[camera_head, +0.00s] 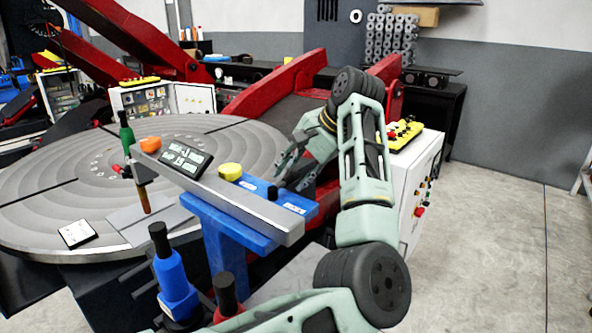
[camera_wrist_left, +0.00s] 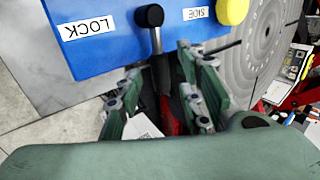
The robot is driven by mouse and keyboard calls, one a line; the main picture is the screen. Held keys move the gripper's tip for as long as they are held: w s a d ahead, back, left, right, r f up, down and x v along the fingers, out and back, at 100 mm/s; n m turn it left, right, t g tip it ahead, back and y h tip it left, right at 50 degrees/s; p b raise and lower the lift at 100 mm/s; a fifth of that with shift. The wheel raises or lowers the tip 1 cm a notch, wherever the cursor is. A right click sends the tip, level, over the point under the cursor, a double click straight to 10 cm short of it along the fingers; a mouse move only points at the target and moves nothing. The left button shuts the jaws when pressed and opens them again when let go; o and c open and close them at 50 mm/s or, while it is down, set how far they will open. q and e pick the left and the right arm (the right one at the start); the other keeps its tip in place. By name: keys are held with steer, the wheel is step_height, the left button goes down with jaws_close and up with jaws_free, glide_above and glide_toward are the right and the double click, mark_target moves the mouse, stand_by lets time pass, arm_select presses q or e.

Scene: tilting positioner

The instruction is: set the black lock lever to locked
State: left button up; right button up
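The black lock lever (camera_head: 272,192) stands at the blue panel (camera_head: 308,206) on the end of the grey console bar. In the left wrist view the lever's round black knob (camera_wrist_left: 150,16) and its metal stem lie between the LOCK label (camera_wrist_left: 90,25) and the SIDE label (camera_wrist_left: 196,13). My left gripper (camera_head: 284,172) is beside the lever, behind it in the head view. In the left wrist view my left gripper (camera_wrist_left: 158,78) has its fingers apart, one on each side of the lower stem. Contact with the stem cannot be told. My right gripper does not show.
A yellow button (camera_head: 230,170) sits by the SIDE label. A dark display (camera_head: 186,157) and an orange button (camera_head: 151,145) are farther along the bar. The round grey table (camera_head: 60,190) lies behind. Black-topped blue (camera_head: 172,275) and red handles stand in front.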

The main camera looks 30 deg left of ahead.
arm_select(q)
steer(key=shift+f, duration=0.15)
steer(key=shift+c, duration=0.5)
jaws_close()
